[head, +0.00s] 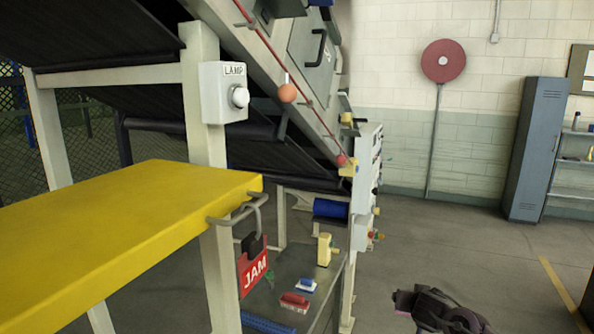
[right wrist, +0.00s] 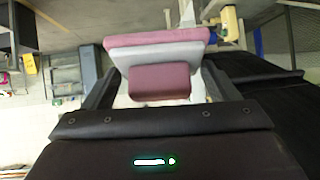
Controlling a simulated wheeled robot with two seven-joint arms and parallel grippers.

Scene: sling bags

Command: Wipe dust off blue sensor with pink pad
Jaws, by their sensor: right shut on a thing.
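My right gripper (head: 440,312) is low at the bottom right of the head view, over the floor. It is shut on the pink pad (right wrist: 160,82), which has a grey layer and a pink handle block between the fingers in the right wrist view. Only a small pink edge of the pad (head: 403,301) shows in the head view. A blue cylinder (head: 331,208) sits under the sloping conveyor, apart from the pad; I cannot tell if it is the blue sensor. No dust can be made out. My left gripper is not in view.
A yellow platform (head: 130,215) fills the left, with a red JAM tag (head: 253,272) near its corner. A low table (head: 325,290) holds a yellow object (head: 326,250) and red (head: 295,302) and blue-white (head: 306,286) pieces. Open floor lies right, before a locker (head: 535,150).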

